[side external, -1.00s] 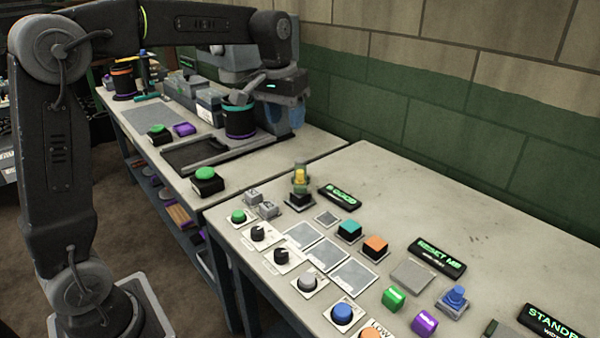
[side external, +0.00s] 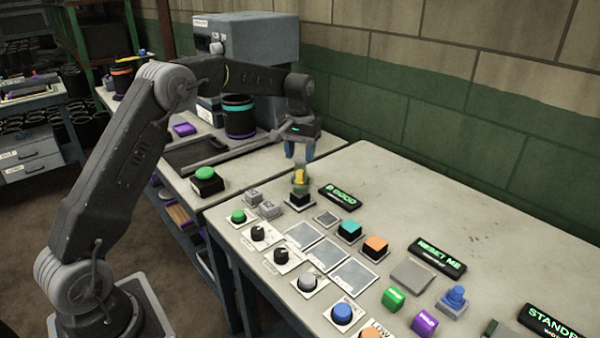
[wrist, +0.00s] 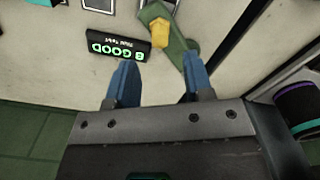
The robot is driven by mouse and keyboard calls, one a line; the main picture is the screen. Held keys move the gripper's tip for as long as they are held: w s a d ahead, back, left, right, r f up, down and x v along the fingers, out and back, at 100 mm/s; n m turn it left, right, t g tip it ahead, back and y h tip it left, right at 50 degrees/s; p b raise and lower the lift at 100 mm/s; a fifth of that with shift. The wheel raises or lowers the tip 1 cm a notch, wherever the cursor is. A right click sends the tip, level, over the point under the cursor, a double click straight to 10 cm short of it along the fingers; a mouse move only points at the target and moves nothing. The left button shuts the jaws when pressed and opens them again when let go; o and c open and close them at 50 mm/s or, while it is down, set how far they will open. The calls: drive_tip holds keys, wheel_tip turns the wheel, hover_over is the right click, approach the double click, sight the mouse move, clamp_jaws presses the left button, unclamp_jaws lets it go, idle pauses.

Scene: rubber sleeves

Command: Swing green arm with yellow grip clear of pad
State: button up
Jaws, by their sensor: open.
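The green arm (wrist: 176,42) with its yellow grip (wrist: 160,33) shows at the top of the wrist view. In the side view the yellow grip (side external: 300,178) stands above a black block (side external: 300,198) on a light plate. My gripper (side external: 300,152) is open with blue fingers, just above and behind the grip. In the wrist view my gripper (wrist: 157,73) is empty; the green arm's near end lies close to the right finger. I cannot tell whether they touch. A small grey pad (side external: 327,218) lies beside the block; I cannot tell which surface is the task's pad.
A lit "GOOD" sign (wrist: 115,45) lies left of the green arm in the wrist view. Knobs, buttons and coloured cubes, including a teal-topped one (side external: 349,229), crowd the table's front. A banded black cylinder (side external: 239,117) stands behind left. The table's back right is clear.

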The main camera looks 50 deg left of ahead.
sight(300, 171)
wheel_tip(300, 171, down, 6)
drive_tip(key=shift+f, duration=0.15)
idle(0.3)
clamp_jaws()
idle(0.4)
